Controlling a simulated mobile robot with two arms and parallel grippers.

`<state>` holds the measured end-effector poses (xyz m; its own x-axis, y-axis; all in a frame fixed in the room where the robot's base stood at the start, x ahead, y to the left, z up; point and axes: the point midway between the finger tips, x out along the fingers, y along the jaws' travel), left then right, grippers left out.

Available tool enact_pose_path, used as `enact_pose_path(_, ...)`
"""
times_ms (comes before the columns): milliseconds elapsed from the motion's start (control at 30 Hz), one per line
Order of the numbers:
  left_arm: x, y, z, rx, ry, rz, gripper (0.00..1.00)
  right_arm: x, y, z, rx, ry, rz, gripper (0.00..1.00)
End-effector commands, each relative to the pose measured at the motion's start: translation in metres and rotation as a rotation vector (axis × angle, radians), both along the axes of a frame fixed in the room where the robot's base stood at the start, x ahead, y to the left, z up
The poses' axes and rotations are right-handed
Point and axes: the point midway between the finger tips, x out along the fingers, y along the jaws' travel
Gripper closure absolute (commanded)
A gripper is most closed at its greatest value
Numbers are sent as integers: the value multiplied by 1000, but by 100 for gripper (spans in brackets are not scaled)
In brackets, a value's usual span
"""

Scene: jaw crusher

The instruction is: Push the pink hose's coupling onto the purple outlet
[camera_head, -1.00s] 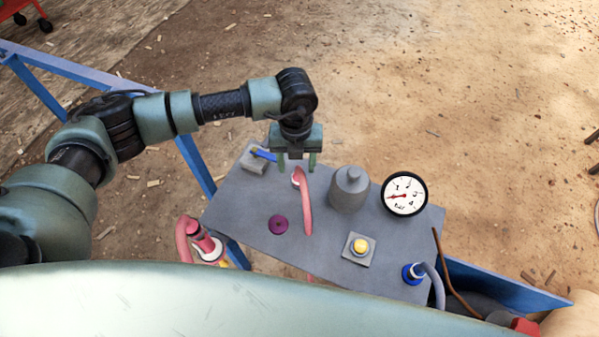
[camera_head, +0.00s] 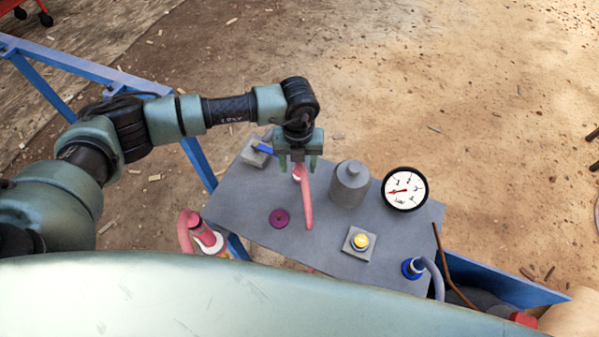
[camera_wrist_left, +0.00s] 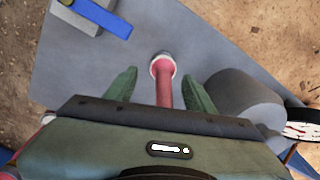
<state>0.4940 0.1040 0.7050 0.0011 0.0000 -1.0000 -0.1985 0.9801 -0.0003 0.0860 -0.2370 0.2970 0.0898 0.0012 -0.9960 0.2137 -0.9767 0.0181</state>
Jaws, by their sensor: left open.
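The pink hose (camera_head: 307,204) lies across the grey table, its end with a pale coupling ring (camera_head: 297,174) toward the far side. The ring also shows in the left wrist view (camera_wrist_left: 162,65). My left gripper (camera_head: 298,168) is open above this end; in the wrist view its two green fingers (camera_wrist_left: 158,88) are on either side of the hose, apart from it. The purple outlet (camera_head: 279,218) is a round disc on the table, left of the hose and nearer to me. My right gripper is not in view.
A grey cylinder (camera_head: 350,184) and a pressure gauge (camera_head: 404,189) stand right of the hose. A block with a blue lever (camera_head: 262,149) is at the far left. A yellow button (camera_head: 360,242) and a blue fitting with a grey hose (camera_head: 412,268) are nearer. A red-pink fitting (camera_head: 205,236) is beside the left edge.

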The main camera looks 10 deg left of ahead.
Motion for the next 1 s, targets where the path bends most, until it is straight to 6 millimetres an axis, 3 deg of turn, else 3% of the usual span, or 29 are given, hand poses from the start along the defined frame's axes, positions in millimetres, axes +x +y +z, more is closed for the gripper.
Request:
enact_pose_path(300, 4, -3, -41, 1, 2, 0, 46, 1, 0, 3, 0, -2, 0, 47)
enact_pose_path(667, 5, -2, -43, 0, 1, 0, 46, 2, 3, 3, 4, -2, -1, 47)
enact_pose_path(867, 5, -2, -43, 0, 1, 0, 99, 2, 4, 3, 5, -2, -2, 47)
enact_pose_path(1000, 5, -2, -42, 0, 0, 0, 100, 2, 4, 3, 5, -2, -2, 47)
